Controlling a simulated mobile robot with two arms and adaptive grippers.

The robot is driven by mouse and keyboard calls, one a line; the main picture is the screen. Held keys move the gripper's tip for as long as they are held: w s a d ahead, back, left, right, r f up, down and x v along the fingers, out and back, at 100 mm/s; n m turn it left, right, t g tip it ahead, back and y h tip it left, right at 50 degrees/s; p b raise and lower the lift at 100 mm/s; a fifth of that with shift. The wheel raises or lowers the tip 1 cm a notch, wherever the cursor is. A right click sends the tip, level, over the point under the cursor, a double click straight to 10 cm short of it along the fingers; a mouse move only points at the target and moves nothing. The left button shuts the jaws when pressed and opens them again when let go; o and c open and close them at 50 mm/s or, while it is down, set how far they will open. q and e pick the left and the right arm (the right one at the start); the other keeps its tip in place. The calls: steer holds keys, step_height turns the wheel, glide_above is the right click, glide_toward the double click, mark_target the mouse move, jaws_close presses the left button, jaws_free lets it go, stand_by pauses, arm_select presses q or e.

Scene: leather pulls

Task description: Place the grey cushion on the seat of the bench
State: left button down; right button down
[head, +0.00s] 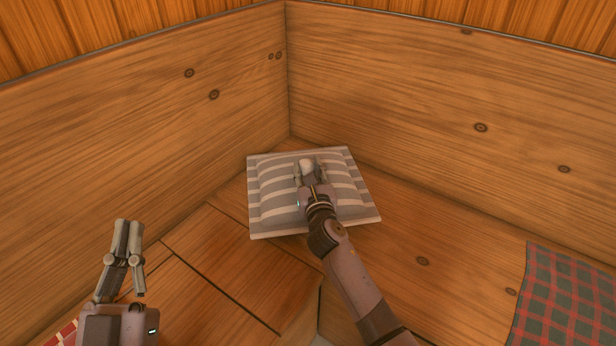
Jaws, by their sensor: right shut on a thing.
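The grey cushion (265,190), with grey and off-white stripes, is in the inner corner of the wooden bench seat (440,240), close to both backrests. It looks flat and level; I cannot tell whether all of its underside touches the seat. My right gripper (307,168) is over its middle and shut on its top cloth, hiding part of it. My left gripper (128,228) is at the lower left, away from the cushion, with its fingers together and nothing visible between them.
High wooden backrests (130,120) meet behind the cushion and bound the seat. A red and dark plaid cloth or cushion (565,300) lies on the right. A red checked piece (66,334) shows at the lower left. The seat between the cushion and plaid piece is clear.

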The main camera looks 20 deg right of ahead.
arm_select(q)
steer(key=shift+s+r+t, duration=0.45)
steer(key=shift+r+t, duration=0.05)
steer(key=shift+r, duration=0.15)
steer(key=shift+s+r+t, duration=0.4)
steer(key=shift+r+t, duration=0.1)
steer(key=shift+r, duration=0.15)
arm_select(e)
steer(key=shift+f, duration=0.4)
arm_select(q)
steer(key=shift+s+a+r, duration=0.1)
steer(key=shift+s+r, duration=0.05)
arm_select(e)
steer(key=c, duration=1.1)
jaws_free()
steer(key=shift+f, duration=0.15)
